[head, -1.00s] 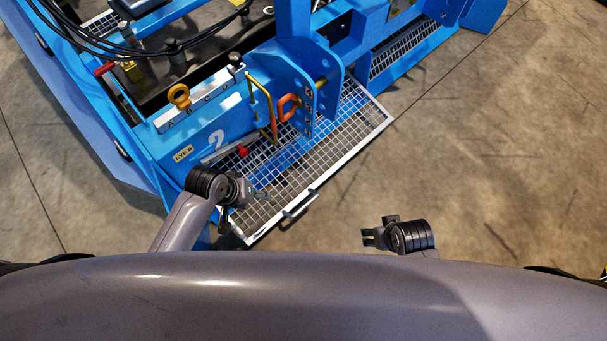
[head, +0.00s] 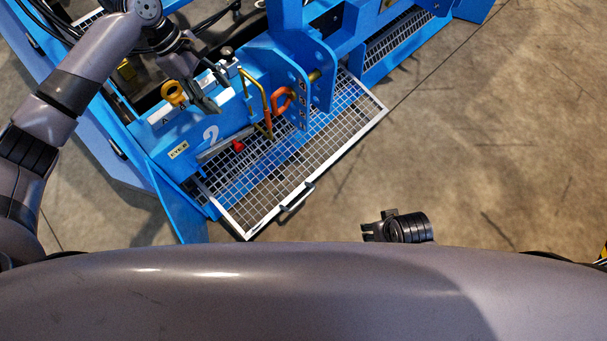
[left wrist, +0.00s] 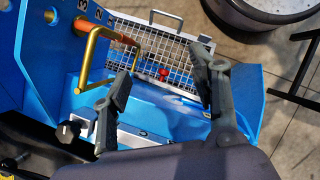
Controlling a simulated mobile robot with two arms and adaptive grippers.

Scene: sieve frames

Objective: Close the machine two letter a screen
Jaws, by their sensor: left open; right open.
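The blue machine (head: 190,142) bears a white number 2. A white-framed mesh screen (head: 270,190) with a handle (head: 297,197) slopes out, tilted, from its near side. The screen also shows in the left wrist view (left wrist: 180,48). My left gripper (head: 208,92) is open and empty above the machine's lettered white rail, by the yellow ring (head: 173,93). Its fingers also show apart in the left wrist view (left wrist: 160,76), away from the screen. The rail's letters are partly hidden. My right gripper (head: 367,232) is open and empty, right of the screen.
A red knob (head: 238,146) sits on a lever at the screen's upper edge. The floor (head: 480,150) at right is clear.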

